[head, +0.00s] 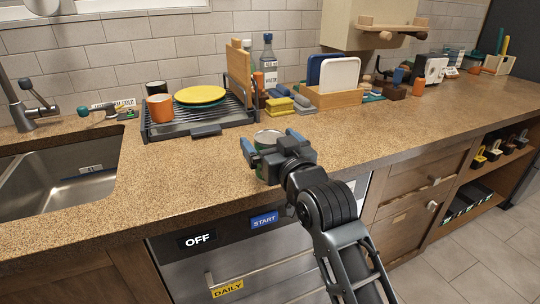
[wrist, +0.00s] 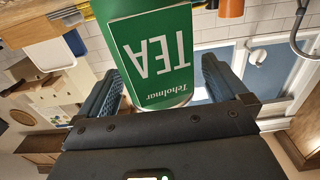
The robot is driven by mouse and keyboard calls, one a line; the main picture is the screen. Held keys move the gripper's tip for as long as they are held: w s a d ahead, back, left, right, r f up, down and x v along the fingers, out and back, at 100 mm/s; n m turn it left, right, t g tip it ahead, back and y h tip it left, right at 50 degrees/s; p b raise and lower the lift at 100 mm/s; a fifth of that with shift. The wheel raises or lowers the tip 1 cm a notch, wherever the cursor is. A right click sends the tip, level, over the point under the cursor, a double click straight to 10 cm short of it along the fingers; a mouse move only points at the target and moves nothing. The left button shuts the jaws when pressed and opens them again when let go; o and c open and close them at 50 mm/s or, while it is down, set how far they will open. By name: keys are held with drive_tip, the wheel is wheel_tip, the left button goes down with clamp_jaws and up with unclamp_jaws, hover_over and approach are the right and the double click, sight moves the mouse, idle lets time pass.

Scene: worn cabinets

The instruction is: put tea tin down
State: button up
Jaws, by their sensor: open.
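The tea tin (wrist: 155,55) is green with a white-lettered TEA label, and it appears upside down in the wrist view. In the head view the tin (head: 266,137) shows its pale lid and a strip of green side, mostly hidden behind my gripper. It looks upright at the front part of the speckled counter (head: 195,185); its base is hidden, so contact cannot be told for certain. My gripper (head: 272,143) is open, with its blue-padded fingers on either side of the tin. In the wrist view the gripper (wrist: 160,72) has a visible gap beside the tin on the right.
A dish rack (head: 200,128) with yellow and green plates and an orange cup (head: 160,107) stands behind. Yellow sponges (head: 279,106) and a wooden holder with boards (head: 335,98) are at the back. A sink (head: 65,180) lies left. The counter's front strip is clear.

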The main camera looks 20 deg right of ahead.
drive_tip(key=shift+c, duration=0.4)
drive_tip(key=c, duration=1.2)
drive_tip(key=shift+r, duration=0.15)
